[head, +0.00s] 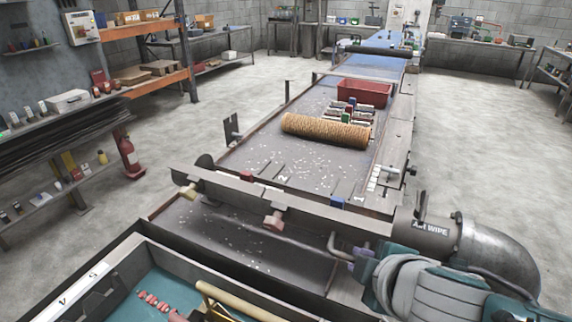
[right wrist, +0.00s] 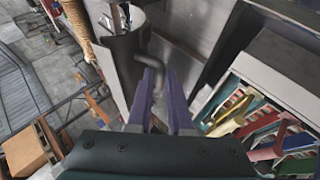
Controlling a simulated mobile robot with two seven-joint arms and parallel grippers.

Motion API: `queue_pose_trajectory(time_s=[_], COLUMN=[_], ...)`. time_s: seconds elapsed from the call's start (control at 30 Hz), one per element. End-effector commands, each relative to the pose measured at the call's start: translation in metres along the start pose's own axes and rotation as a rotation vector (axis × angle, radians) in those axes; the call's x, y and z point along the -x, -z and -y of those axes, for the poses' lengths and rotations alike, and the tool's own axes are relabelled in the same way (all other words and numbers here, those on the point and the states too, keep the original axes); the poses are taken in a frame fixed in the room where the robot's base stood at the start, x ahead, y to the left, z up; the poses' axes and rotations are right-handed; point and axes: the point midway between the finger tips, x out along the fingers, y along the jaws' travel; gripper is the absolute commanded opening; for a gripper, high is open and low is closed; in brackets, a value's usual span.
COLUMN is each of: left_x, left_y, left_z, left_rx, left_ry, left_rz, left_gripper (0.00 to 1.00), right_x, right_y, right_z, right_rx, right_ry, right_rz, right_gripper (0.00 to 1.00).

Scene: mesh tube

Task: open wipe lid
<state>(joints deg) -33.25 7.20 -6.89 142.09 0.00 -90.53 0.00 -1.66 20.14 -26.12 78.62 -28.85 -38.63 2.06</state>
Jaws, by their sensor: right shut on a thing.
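The air wipe (head: 432,229) is a grey metal housing with an "AIR WIPE" label, at the right end of the bench's front rail. A bent grey handle (head: 339,246) stands out in front of it. My right gripper (head: 359,258), with purple fingers, is shut on this handle. In the right wrist view the handle (right wrist: 150,62) runs from a grey cylindrical part of the wipe (right wrist: 121,65) down to my right fingers (right wrist: 160,88). The wipe's top edge is partly visible there; I cannot tell how far its lid stands open. My left gripper is out of view.
A tan mesh tube (head: 325,130) lies across the bench, before a red bin (head: 364,93). White bits litter the dark bench top (head: 262,155). A teal-lined tray (head: 130,275) is at lower left. Coloured tools (right wrist: 262,128) are at right in the wrist view.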

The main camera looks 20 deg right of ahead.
Motion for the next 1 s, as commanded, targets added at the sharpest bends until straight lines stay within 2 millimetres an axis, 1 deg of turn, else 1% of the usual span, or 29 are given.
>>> queue_pose_trajectory(time_s=[0.03, 0.27, 0.3, 0.5, 0.53, 0.83, 0.93, 1.0], left_x=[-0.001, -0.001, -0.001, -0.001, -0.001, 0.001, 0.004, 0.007], left_y=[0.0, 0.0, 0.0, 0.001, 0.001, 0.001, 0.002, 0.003], left_z=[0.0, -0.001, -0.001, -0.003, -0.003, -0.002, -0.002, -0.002], left_rx=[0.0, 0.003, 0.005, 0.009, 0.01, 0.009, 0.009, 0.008], left_ry=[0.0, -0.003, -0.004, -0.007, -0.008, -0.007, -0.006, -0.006], left_rz=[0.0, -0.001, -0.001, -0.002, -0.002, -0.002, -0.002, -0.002], left_gripper=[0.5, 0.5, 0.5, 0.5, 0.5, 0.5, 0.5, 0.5], right_x=[-0.002, -0.002, -0.002, -0.002, -0.002, 0.001, 0.011, 0.021], right_y=[-0.011, -0.011, -0.011, -0.011, -0.011, -0.011, -0.009, -0.007], right_z=[0.002, 0.002, 0.003, 0.002, 0.002, 0.001, 0.001, 0.001], right_rx=[0.002, 0.002, 0.002, 0.003, 0.003, 0.004, 0.003, 0.003], right_ry=[0.003, 0.005, 0.005, 0.004, 0.004, 0.003, 0.004, 0.005], right_rz=[0.027, 0.028, 0.028, 0.028, 0.028, 0.027, 0.024, 0.02], right_gripper=[0.0, 0.0, 0.2, 0.43, 0.45, 0.45, 0.45, 0.45])
